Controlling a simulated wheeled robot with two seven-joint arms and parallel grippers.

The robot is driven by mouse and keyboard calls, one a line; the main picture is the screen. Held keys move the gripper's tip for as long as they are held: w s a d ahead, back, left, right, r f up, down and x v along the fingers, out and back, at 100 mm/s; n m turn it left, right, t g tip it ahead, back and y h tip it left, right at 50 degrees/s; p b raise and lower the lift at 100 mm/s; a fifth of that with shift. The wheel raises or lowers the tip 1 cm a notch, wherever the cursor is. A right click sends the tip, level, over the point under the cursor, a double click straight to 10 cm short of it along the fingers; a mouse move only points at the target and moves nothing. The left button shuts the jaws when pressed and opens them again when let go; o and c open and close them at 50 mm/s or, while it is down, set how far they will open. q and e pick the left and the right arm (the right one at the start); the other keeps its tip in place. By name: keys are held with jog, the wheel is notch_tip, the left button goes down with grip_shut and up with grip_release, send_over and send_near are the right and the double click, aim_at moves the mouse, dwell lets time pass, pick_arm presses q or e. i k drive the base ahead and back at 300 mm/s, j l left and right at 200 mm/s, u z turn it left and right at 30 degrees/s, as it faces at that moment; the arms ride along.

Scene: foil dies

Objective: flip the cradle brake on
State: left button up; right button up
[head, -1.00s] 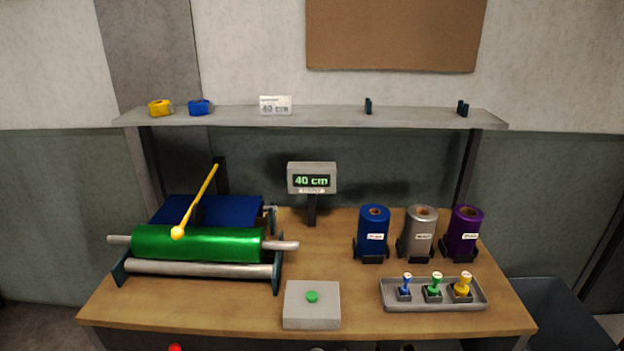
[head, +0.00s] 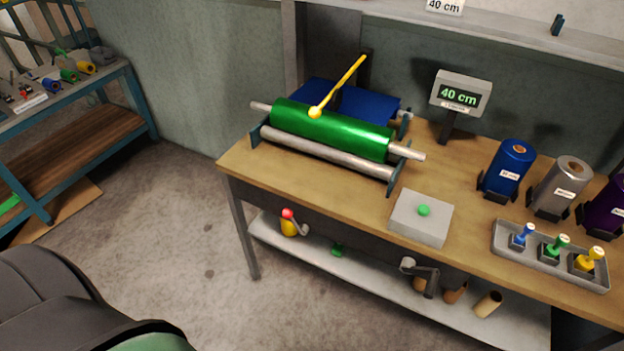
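The cradle (head: 345,165) stands on the left of the bench and carries a shiny green roll (head: 330,128) on a metal shaft. A yellow rod (head: 340,85) with a ball end slants up from over the roll. A small dark fitting (head: 405,118) sits at the cradle's rear right end. A red-knobbed item (head: 288,214) with a yellow body shows below the bench front, beside a bent grey piece. I cannot tell which part is the brake, or its position. Neither gripper shows in the head view.
On the bench (head: 270,172) are a grey box with a green button (head: 423,211), a 40 cm display (head: 459,95), several foil rolls and a stamp tray (head: 550,268). A lower shelf (head: 375,288) holds cardboard tubes. Another workbench (head: 75,95) stands left. Floor between is clear.

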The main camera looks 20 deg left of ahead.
aim_at(293, 222)
jog(key=u, duration=0.9)
